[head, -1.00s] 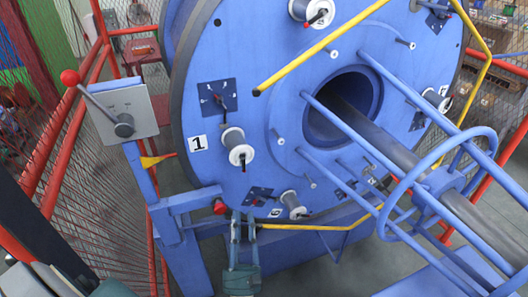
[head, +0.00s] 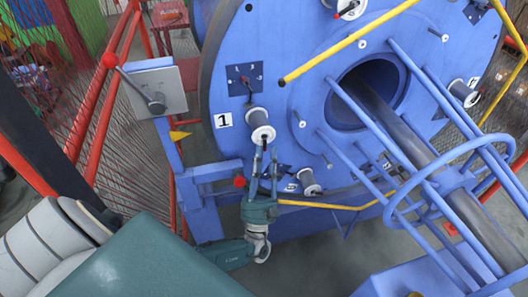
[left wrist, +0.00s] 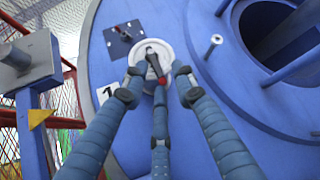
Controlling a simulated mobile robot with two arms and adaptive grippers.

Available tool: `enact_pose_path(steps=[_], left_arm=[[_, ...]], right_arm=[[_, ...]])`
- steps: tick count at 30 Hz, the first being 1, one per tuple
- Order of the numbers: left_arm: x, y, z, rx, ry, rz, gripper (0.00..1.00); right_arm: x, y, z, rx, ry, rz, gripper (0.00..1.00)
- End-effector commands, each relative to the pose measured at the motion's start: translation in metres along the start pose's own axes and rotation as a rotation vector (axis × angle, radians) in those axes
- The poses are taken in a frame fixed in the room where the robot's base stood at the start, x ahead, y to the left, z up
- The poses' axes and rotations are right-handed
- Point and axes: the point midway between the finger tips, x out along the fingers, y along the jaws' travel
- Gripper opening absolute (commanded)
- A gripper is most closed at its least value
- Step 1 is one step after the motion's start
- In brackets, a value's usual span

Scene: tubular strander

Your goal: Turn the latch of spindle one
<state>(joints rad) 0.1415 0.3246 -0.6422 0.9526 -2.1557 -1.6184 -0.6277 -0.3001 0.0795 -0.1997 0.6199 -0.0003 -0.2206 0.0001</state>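Spindle one, a white spool (head: 259,122), sits on the blue disc (head: 310,110) just right of the label "1" (head: 222,120). In the left wrist view the spool (left wrist: 147,48) faces me, with its dark latch (left wrist: 154,64) with a red end across its centre. My left gripper (head: 265,146) comes up from below in front of the spool. Its fingers (left wrist: 158,80) are spread, with one tip on each side of the latch and a third below it. I cannot tell whether any finger touches. My right gripper is out of view.
A dark plate with a small lever (head: 244,79) is just above the spool. A grey box with a red-knobbed lever (head: 153,90) stands at left. Yellow bars (head: 345,43) and blue tubes (head: 400,155) project at right. Another spool (head: 309,182) is at lower right.

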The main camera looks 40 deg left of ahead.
Motion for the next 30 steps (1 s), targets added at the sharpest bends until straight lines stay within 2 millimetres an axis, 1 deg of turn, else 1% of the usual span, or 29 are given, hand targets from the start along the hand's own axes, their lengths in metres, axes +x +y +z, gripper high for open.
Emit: enact_pose_path(steps=[7, 8, 9, 12, 19, 23, 26, 30], left_arm=[[0.001, 0.000, 0.000, 0.000, 0.000, 0.000, 0.27], [0.001, 0.000, 0.000, 0.000, 0.000, 0.000, 0.25], [0.001, 0.000, 0.000, 0.000, 0.000, 0.000, 0.17], [0.001, 0.000, 0.000, 0.000, 0.000, 0.000, 0.00], [0.001, -0.001, 0.000, -0.002, 0.003, 0.000, 0.00], [0.002, -0.002, 0.003, -0.008, 0.021, 0.005, 0.00], [0.002, -0.003, 0.006, -0.018, 0.053, 0.012, 0.00], [0.002, -0.005, 0.012, -0.042, 0.127, 0.034, 0.00]], right_arm=[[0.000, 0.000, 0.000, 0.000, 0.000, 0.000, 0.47], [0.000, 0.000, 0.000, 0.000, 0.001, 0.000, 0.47], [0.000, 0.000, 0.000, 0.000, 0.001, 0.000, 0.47], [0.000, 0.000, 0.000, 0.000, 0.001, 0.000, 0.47], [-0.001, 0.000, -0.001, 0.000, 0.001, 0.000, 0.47], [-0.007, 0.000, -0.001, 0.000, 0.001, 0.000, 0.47], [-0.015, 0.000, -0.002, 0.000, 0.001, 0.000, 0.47], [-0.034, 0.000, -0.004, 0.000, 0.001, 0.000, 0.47]])
